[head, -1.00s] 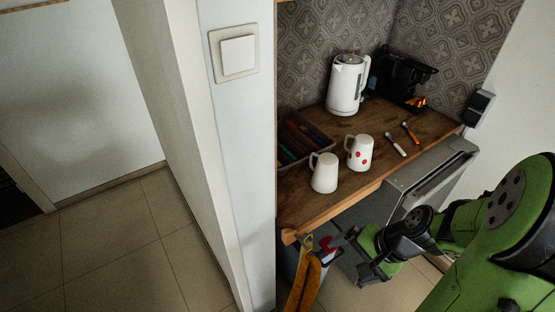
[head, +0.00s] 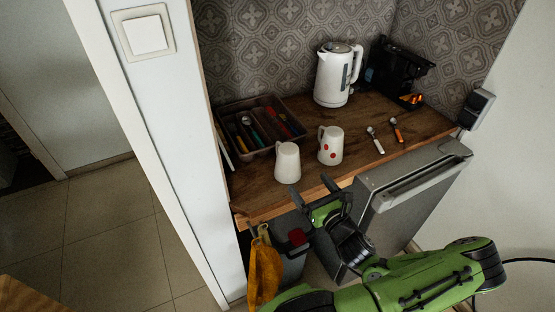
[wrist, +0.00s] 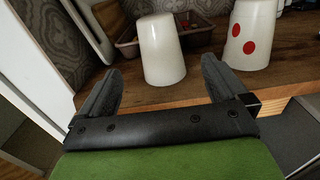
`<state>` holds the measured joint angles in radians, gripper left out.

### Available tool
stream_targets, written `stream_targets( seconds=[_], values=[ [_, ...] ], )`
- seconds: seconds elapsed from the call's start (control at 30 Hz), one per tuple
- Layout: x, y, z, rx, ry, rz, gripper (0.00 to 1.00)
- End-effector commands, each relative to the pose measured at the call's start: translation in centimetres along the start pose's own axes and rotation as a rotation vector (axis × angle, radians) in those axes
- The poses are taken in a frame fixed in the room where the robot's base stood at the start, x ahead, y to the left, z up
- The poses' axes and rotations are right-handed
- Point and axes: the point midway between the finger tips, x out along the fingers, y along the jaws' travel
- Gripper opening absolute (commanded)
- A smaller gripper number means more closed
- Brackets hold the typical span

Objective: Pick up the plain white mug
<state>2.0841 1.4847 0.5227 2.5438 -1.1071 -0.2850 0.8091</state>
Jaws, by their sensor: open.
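The plain white mug (head: 287,162) stands on the wooden counter near its front edge, left of a white mug with red dots (head: 331,146). In the wrist view the plain mug (wrist: 161,50) is ahead, roughly between the two fingers, and the dotted mug (wrist: 249,34) is to its right. The plain mug's handle is not seen in the wrist view. My gripper (head: 316,189) is open and empty at the counter's front edge, in front of the mugs. In the wrist view my gripper (wrist: 163,88) has its fingers spread wide, short of the mug.
A cutlery tray (head: 262,147) is behind the plain mug. A white kettle (head: 333,76) and a black machine (head: 397,72) stand at the back. Two spoons (head: 376,140) lie right of the mugs. A yellow cloth (head: 264,272) hangs below the counter (head: 240,193).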

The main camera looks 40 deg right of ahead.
Motion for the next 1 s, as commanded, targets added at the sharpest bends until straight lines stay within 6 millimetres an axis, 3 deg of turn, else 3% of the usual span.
stream_targets(
  seconds=[0.03, 0.13, 0.27, 0.4, 0.8, 1.0],
  values=[
    [1.3, 0.4, -0.8, -0.005, -0.003, 0.012, 0.99],
    [2.2, 0.1, -1.2, -0.011, 0.006, 0.009, 0.99],
    [3.6, 0.3, -1.1, -0.010, 0.001, 0.010, 0.99],
    [6.9, 0.4, -0.2, -0.007, -0.003, 0.011, 0.99],
    [13.3, 0.4, -0.5, -0.008, -0.001, 0.009, 0.99],
    [14.2, 0.3, -0.5, -0.004, 0.001, 0.007, 0.99]
  ],
)
